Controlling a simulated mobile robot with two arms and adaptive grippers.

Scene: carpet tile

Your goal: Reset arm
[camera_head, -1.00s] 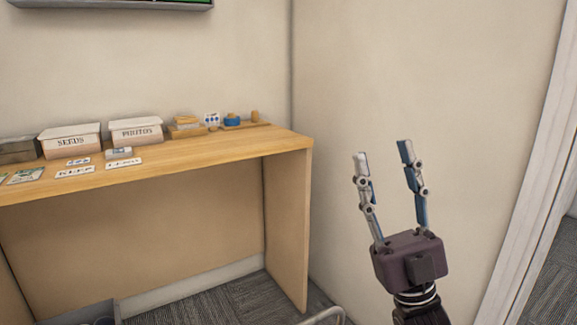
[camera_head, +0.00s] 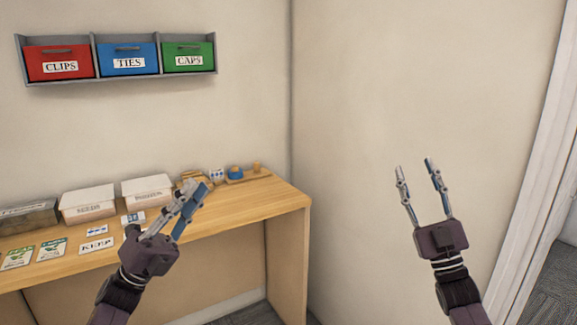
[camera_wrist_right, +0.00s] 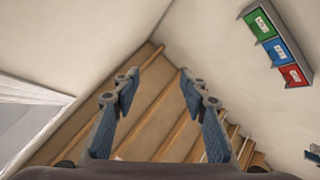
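My right gripper (camera_head: 413,166) is raised in front of the bare side wall at the right of the head view. Its fingers are spread with nothing between them. It also shows open and empty in the right wrist view (camera_wrist_right: 156,82). My left gripper (camera_head: 199,187) is in front of the wooden desk (camera_head: 262,211) and points up and right. It is seen at a slant, with a blue finger pad showing and no object visible in it. It hides part of the desk top, and I cannot tell its exact height above it.
Several boxes stand along the desk's back, including a white lidded one (camera_head: 88,204), near a KEEP card (camera_head: 97,246) and a blue item (camera_head: 236,172). Red (camera_head: 59,63), blue (camera_head: 129,59) and green (camera_head: 188,57) drawers hang above. A white door frame (camera_head: 535,150) is at right.

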